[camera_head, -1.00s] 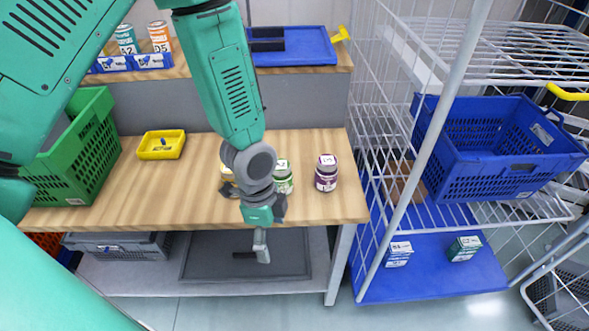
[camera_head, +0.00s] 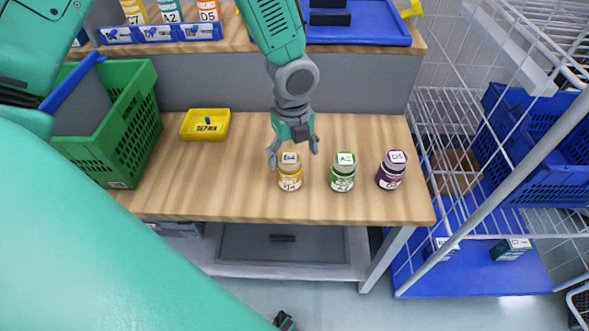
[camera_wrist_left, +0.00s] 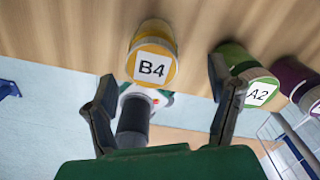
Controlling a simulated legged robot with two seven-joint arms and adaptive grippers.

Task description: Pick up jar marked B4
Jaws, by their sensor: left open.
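The jar marked B4 (camera_head: 290,174) is yellow with a white label on its lid and stands upright near the wooden table's front edge. In the left wrist view the B4 lid (camera_wrist_left: 152,65) faces the camera, with its label readable. My left gripper (camera_head: 294,152) is open and empty at the B4 jar, its fingers spread at the far side of the lid. In the left wrist view the jar shows beyond the gap between the fingertips (camera_wrist_left: 164,85), and the fingers are not closed on it.
A green-lidded jar marked A2 (camera_head: 342,173) stands just right of the B4 jar, and a purple jar (camera_head: 391,170) further right. A yellow tray (camera_head: 205,125) and a green crate (camera_head: 122,130) are to the left. A wire rack (camera_head: 455,150) stands at the table's right side.

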